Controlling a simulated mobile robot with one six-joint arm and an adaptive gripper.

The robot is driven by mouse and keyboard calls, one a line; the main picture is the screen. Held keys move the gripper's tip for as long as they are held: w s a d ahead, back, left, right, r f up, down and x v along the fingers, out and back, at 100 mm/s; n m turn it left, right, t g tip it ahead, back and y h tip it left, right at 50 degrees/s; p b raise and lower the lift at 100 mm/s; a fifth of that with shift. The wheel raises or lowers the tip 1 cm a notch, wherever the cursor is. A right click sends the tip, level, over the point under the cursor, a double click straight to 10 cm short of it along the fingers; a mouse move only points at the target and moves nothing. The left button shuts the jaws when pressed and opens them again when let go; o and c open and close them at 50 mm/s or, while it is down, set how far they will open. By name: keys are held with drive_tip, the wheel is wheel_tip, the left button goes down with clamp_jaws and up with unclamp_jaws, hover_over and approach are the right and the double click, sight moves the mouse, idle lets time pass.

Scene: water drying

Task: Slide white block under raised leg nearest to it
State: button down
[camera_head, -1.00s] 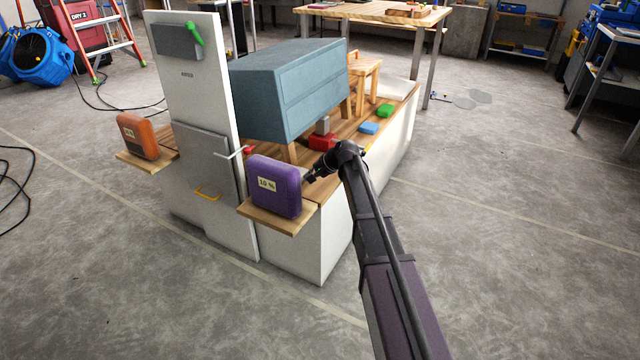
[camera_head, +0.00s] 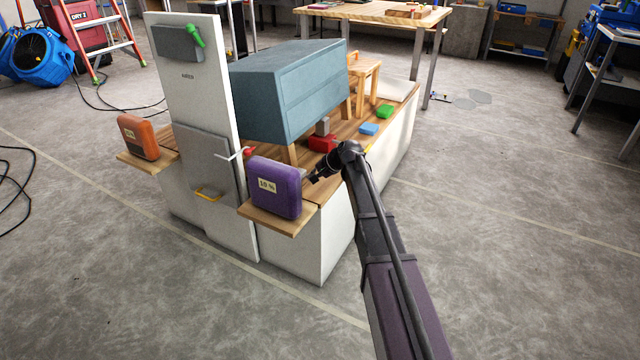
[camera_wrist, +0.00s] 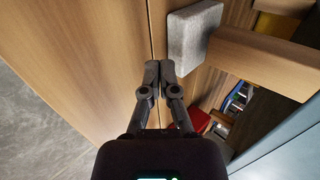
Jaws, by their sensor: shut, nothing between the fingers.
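The white block (camera_wrist: 190,35), pale grey-white, lies on the wooden deck (camera_wrist: 105,40) in the wrist view. Its right side meets the end of the nearest wooden leg (camera_wrist: 260,62); I cannot tell whether any of it is under the leg. In the head view this leg (camera_head: 292,153) stands under the blue-grey cabinet (camera_head: 285,90), and I cannot make out the white block there. My gripper (camera_wrist: 159,70) is shut and empty, its fingertips below and left of the block in the wrist view, apart from it. In the head view my gripper (camera_head: 309,179) is beside the purple box.
The purple box (camera_head: 274,187) stands on a side shelf close to my gripper. A red block (camera_head: 322,143) with a grey piece (camera_head: 322,126) by it sits behind. Blue (camera_head: 369,128) and green (camera_head: 384,111) blocks lie farther along the deck. A tall white panel (camera_head: 190,90) rises at left.

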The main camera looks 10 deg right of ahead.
drive_tip(key=shift+s+d+r+p, duration=0.35)
drive_tip(key=shift+s+d, duration=0.25)
drive_tip(key=shift+d, duration=0.2)
drive_tip(key=shift+s+d+r+p, duration=0.3)
drive_tip(key=shift+s+d, duration=0.25)
drive_tip(key=shift+d, duration=0.25)
drive_tip(key=s+d+r+n+g+h+p, duration=0.2)
drive_tip(key=s+p, duration=0.1)
drive_tip(key=s, duration=0.8)
drive_tip(key=s+d+r+n+g+h+p, duration=0.1)
drive_tip(key=s+n+h+p, duration=0.25)
drive_tip(key=s, duration=0.75)
drive_tip(key=s+d+r+n+g+h+p, duration=0.2)
drive_tip(key=s+p, duration=0.1)
drive_tip(key=s, duration=0.8)
wheel_tip(320, 180, up, 37)
drive_tip(key=p, duration=3.7)
drive_tip(key=shift+w+f, duration=0.15)
drive_tip(key=shift+w, duration=0.05)
drive_tip(key=shift+a, duration=0.1)
